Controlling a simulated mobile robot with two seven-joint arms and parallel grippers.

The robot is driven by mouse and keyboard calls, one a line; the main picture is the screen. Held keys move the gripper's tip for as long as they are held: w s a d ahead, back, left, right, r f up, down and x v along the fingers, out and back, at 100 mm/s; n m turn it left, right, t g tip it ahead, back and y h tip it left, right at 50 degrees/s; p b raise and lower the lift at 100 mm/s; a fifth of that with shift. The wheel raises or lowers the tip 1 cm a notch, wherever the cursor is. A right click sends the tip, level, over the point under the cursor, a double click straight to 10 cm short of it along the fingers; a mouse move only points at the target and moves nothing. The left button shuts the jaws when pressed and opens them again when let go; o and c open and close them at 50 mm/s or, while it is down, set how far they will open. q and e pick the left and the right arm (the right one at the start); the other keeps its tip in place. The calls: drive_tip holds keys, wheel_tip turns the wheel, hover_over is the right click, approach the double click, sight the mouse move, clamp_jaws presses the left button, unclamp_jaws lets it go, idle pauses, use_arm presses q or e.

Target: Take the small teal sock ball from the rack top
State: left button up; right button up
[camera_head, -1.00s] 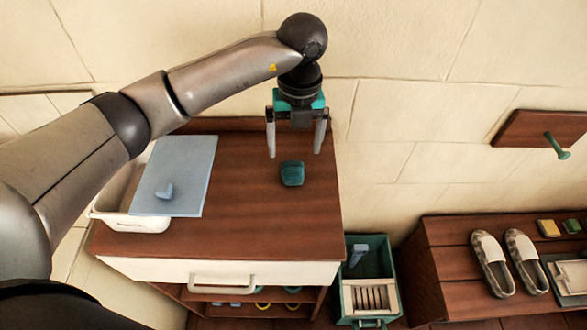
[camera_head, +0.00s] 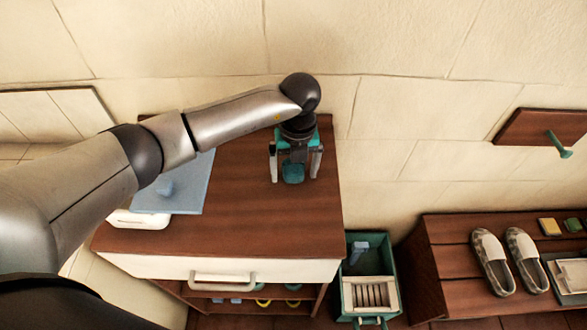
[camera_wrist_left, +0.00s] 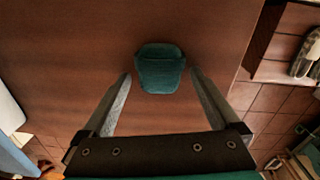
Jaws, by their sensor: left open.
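The small teal sock ball (camera_head: 293,173) sits on the brown wooden rack top (camera_head: 255,225). My left gripper (camera_head: 296,179) is open above it, with one finger on either side of the ball in the head view. In the left wrist view the sock ball (camera_wrist_left: 160,68) lies just ahead of the two open fingertips (camera_wrist_left: 160,75), centred between them. I cannot tell whether the fingers reach down to its level. The fingers appear apart from the ball. My right gripper is not in view.
A light blue lidded white bin (camera_head: 138,219) stands at the rack's left side. A green crate (camera_head: 388,254) stands to its right. A lower wooden bench (camera_head: 455,236) with slippers (camera_head: 492,262) is further right. The rack top around the ball is bare.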

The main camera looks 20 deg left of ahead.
use_arm(q)
drive_tip(key=c, duration=1.4)
drive_tip(key=shift+r, duration=0.1)
drive_tip(key=shift+c, duration=0.2)
